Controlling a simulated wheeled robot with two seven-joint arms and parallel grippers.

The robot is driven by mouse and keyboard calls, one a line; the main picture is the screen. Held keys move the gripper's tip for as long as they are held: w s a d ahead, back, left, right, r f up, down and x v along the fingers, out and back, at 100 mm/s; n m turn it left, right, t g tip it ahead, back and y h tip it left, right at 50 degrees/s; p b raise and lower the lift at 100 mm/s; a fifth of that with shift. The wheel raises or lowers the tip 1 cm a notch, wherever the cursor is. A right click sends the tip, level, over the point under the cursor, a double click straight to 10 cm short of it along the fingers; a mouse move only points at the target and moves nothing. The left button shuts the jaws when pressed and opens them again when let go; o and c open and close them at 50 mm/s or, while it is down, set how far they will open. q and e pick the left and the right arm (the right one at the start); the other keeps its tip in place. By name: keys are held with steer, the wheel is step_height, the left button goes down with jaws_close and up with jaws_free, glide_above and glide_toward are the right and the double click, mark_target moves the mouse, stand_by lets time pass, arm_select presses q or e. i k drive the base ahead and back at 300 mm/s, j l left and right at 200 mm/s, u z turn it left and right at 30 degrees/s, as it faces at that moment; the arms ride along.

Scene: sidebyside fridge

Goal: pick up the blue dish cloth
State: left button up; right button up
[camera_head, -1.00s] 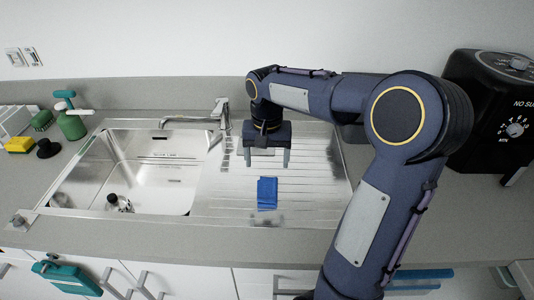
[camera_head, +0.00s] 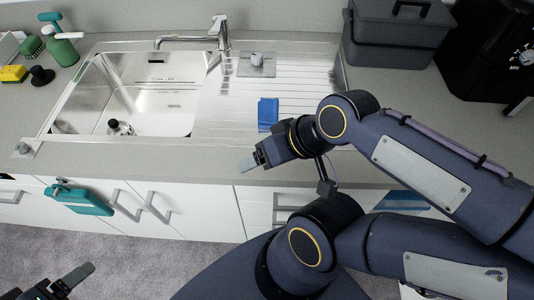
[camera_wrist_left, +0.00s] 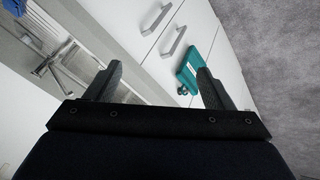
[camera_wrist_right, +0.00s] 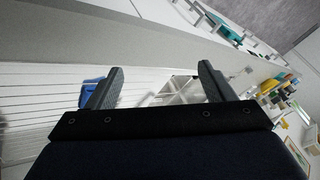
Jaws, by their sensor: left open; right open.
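The blue dish cloth (camera_head: 268,113) lies folded on the ribbed drainboard (camera_head: 220,125) right of the sink bowl. It also shows in the right wrist view (camera_wrist_right: 90,93), partly behind a finger, and as a blue patch in the left wrist view (camera_wrist_left: 57,18). My right gripper (camera_head: 250,162) is open and empty near the counter's front edge, nearer to me than the cloth and slightly left of it, not touching it. Its spread fingers show in the right wrist view (camera_wrist_right: 162,82). My left gripper (camera_head: 58,281) is open and empty, low at the bottom left, in front of the cabinets.
A grey lidded box (camera_head: 400,35) and black appliance (camera_head: 490,60) stand at the right. A teal item (camera_head: 80,200) hangs on the white cabinet front. The drainboard around the cloth is clear.

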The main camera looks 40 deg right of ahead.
mark_target(268, 108)
steer(key=z, duration=0.4)
steer(key=i+j+z, duration=0.1)
steer(key=z, duration=0.35)
steer(key=j+z, duration=0.1)
steer(key=z, duration=0.3)
steer(key=j+z, duration=0.1)
steer(key=z, duration=0.35)
steer(key=j+z, duration=0.1)
steer(key=z, duration=0.75)
